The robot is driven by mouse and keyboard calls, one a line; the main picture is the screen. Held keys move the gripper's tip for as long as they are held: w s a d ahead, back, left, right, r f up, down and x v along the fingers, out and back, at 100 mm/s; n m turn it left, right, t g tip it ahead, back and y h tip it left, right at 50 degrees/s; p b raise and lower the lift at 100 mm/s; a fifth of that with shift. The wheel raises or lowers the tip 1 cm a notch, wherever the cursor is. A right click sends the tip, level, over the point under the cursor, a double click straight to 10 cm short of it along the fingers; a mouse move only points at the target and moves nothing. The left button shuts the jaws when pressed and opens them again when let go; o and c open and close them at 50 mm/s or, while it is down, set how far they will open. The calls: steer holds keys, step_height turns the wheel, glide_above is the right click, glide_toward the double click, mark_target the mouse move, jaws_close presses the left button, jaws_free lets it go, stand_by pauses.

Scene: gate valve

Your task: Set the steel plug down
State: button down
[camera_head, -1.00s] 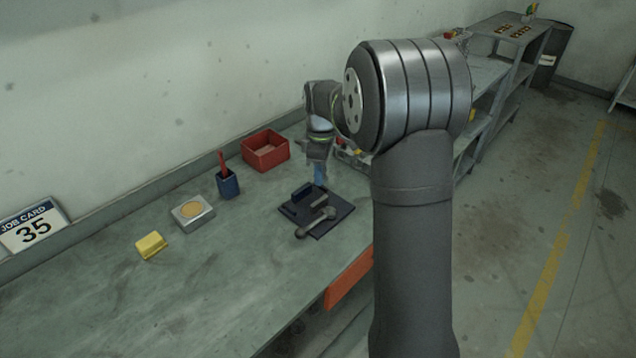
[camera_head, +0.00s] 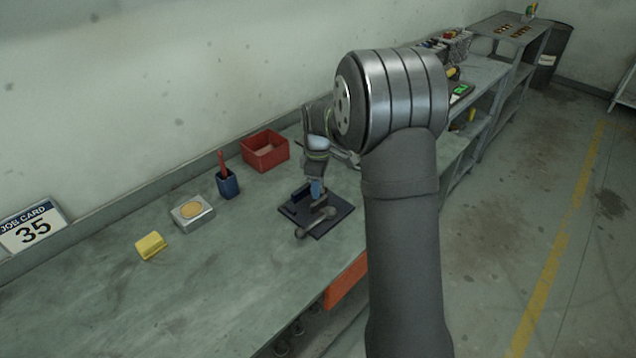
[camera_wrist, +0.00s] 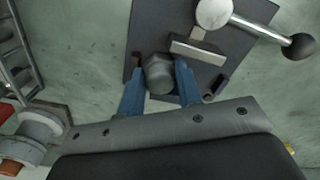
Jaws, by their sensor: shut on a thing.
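The steel plug (camera_wrist: 159,74) is a grey, faceted piece in the wrist view, between the two blue fingers of my gripper (camera_wrist: 160,86). My gripper is shut on it, over the near part of a dark base plate (camera_wrist: 255,14). In the head view my gripper (camera_head: 317,190) is above the dark plate (camera_head: 338,216) on the bench, and the plug cannot be made out there. A metal lever with a ball end (camera_wrist: 298,46) and a grey block (camera_wrist: 198,50) are on the plate. I cannot tell whether the plug touches the plate.
A red bin (camera_head: 265,152), a blue cup (camera_head: 228,186) with a red item, a grey box with a tan disc (camera_head: 192,212) and a yellow block (camera_head: 151,246) stand left of the plate. The bench's front left is clear.

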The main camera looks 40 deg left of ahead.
steer(key=shift+f, duration=0.2)
steer(key=c, duration=1.3)
jaws_free()
step_height(320, 180, up, 13)
steer(key=shift+r, duration=0.15)
step_height(320, 180, down, 12)
steer(key=shift+f, duration=0.15)
steer(key=shift+f, duration=0.15)
